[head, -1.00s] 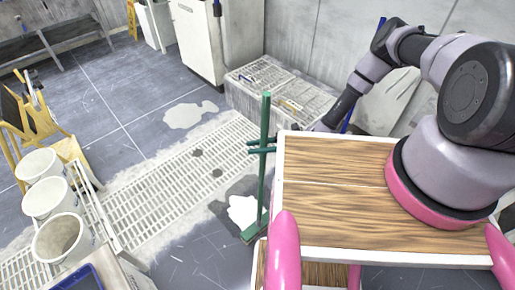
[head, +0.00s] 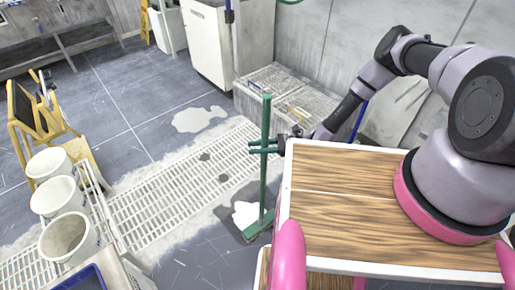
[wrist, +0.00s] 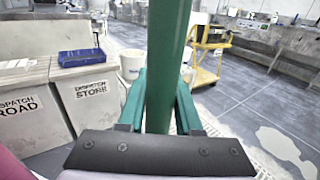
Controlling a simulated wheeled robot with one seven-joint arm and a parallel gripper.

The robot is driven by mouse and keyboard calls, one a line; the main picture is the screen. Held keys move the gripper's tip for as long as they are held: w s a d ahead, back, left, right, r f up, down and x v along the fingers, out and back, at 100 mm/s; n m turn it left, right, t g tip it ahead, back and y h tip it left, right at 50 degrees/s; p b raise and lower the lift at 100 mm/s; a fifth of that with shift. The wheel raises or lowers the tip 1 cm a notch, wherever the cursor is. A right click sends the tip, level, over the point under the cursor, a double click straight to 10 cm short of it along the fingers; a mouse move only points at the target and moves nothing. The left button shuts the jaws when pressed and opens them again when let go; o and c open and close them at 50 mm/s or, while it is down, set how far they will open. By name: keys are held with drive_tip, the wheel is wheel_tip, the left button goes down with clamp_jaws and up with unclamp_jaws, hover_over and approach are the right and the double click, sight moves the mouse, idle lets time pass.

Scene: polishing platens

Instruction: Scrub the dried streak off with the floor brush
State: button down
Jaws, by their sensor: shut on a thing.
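The floor brush (head: 265,178) stands nearly upright, with a long green handle and a green head low at the floor. My gripper (head: 263,146) is shut on the handle at about mid-height. In the wrist view the handle (wrist: 168,65) runs between its two green fingers (wrist: 160,105). A white patch (head: 244,214) lies on a darker floor area just behind the brush head (head: 257,231). A second, paler patch (head: 198,119) lies farther back on the floor. I cannot tell which patch is the dried streak, or whether the bristles touch the floor.
A pale floor grating (head: 165,195) with dark spots runs left of the brush. White buckets (head: 56,196) and a yellow cart (head: 40,125) stand at the left. A low slatted platform (head: 285,92) is behind. My wood-topped base fills the right front. Open floor lies at the back left.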

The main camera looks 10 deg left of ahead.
drive_tip(key=shift+a, duration=0.15)
drive_tip(key=shift+w+a+f, duration=0.2)
drive_tip(key=shift+w+a, duration=0.9)
drive_tip(key=shift+a, duration=0.1)
drive_tip(key=shift+w+a+r, duration=0.15)
drive_tip(key=shift+w+a, duration=1.05)
drive_tip(key=shift+a, duration=0.2)
drive_tip(key=shift+w+a, duration=1.1)
drive_tip(key=shift+a, duration=0.15)
